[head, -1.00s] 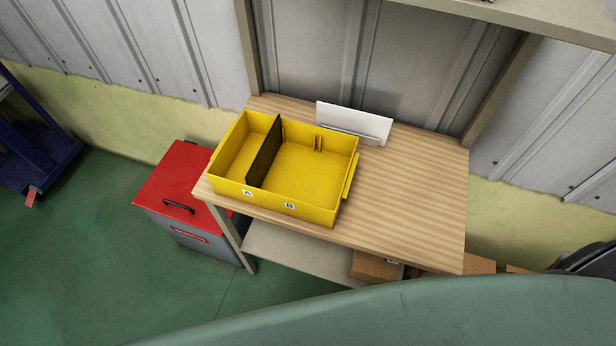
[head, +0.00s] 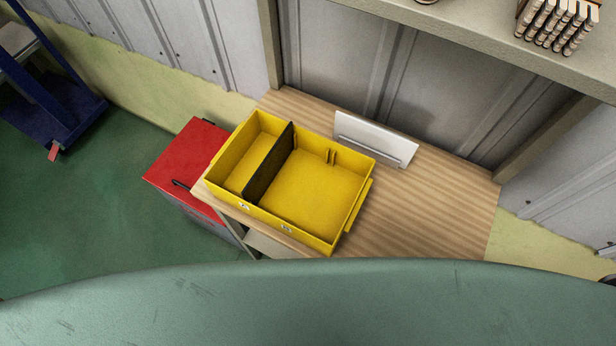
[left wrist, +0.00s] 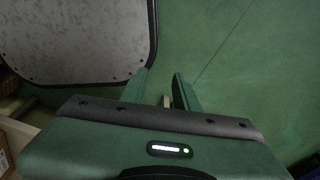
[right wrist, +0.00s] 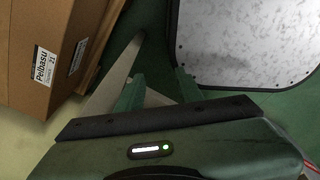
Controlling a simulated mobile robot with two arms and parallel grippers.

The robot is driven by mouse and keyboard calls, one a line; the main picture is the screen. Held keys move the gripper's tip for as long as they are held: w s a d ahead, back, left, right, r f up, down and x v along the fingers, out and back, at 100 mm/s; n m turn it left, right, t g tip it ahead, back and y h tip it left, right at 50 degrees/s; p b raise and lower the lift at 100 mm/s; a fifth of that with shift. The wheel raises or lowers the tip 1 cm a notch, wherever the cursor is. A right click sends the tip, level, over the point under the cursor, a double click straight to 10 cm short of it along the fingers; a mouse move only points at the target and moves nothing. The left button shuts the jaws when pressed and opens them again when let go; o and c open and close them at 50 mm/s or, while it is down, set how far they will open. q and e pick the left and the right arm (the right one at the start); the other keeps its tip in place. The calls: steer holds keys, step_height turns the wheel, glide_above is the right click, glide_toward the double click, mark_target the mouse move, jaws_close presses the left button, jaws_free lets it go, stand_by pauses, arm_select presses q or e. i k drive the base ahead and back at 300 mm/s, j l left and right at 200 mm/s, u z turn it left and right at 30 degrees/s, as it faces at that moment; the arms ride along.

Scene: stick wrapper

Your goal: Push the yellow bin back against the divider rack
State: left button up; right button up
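The yellow bin (head: 315,195) sits on the wooden table at its left end, with a black divider (head: 270,163) standing across its inside. It is empty on both sides of the divider. A white upright rack (head: 375,139) stands behind the bin near the back of the table; a narrow gap shows between them. Neither gripper shows in the head view. In the left wrist view my left gripper (left wrist: 160,88) has its fingers apart with nothing between them, over green floor. In the right wrist view my right gripper (right wrist: 158,92) has its fingers apart and empty.
The wooden table (head: 440,210) is clear to the right of the bin. A red-topped cabinet (head: 190,160) stands at its left. A shelf (head: 480,30) with a small rack of books or cards overhangs the back. A cardboard box (right wrist: 60,50) is close to my right gripper.

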mark_target(318, 194)
steer(key=k+j, duration=0.35)
steer(key=k+j+z, duration=0.15)
steer(key=z, duration=0.35)
steer(key=k+j+z, duration=0.15)
steer(key=z, duration=0.3)
steer(key=k+z, duration=0.15)
steer(key=z, duration=0.35)
